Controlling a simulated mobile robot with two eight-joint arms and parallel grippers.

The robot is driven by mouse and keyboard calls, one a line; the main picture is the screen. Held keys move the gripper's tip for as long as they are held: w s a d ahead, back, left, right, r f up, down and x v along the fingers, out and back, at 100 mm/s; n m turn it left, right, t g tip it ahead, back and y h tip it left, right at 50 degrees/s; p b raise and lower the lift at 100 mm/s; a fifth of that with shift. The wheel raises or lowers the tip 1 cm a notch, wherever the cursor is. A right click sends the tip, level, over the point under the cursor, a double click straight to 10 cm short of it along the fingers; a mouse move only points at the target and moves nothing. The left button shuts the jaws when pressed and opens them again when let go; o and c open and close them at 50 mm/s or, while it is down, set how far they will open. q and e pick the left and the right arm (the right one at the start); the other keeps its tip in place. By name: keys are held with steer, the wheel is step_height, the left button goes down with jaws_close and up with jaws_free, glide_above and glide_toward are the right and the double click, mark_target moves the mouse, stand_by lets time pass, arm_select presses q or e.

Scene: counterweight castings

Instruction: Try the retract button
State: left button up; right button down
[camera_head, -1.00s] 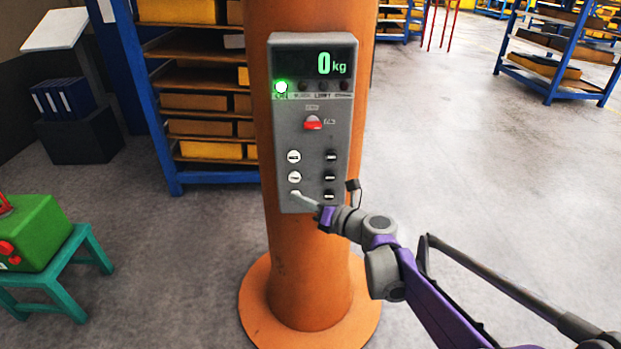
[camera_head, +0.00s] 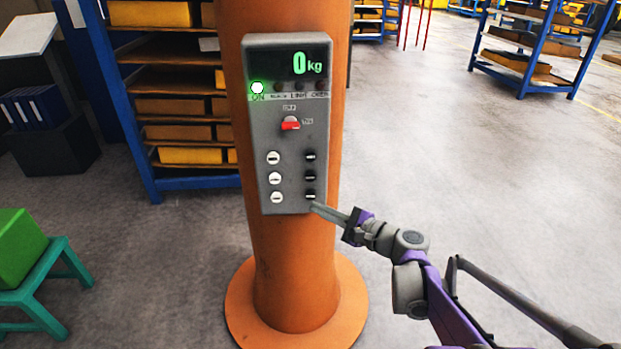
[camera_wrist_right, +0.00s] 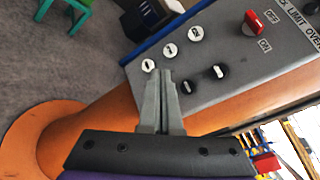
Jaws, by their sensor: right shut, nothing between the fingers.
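A grey control panel (camera_head: 262,150) is mounted on an orange column and its display reads 0 kg. It has three white buttons (camera_head: 275,178) at left and three black buttons (camera_head: 310,177) at right; I cannot read which is retract. My right gripper (camera_head: 314,206) is shut and empty, its tips at the lowest black button. I cannot tell whether they touch it. In the right wrist view the shut fingers (camera_wrist_right: 161,76) hide that button, while two black buttons (camera_wrist_right: 218,71) and the white buttons (camera_wrist_right: 170,50) show. My left gripper is out of view.
A red switch (camera_head: 290,124) sits above the buttons, and a green lamp (camera_head: 257,88) is lit. The orange column (camera_head: 290,250) stands on a round base. A blue shelf rack (camera_head: 190,182) is behind it, a teal stool (camera_head: 45,290) at left.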

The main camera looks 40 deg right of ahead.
mark_target(310, 176)
steer(key=shift+w+d+b, duration=0.1)
steer(key=shift+w+d, duration=0.65)
steer(key=shift+w, duration=0.5)
steer(key=shift+w+d+b, duration=0.15)
steer(key=shift+w+d, duration=0.65)
steer(key=shift+w, duration=0.5)
steer(key=shift+w+d+b, duration=0.1)
steer(key=shift+w+d, duration=0.65)
steer(key=shift+w, duration=0.5)
steer(key=shift+w+d, duration=0.1)
steer(key=shift+w+d, duration=0.15)
steer(key=shift+w, duration=0.1)
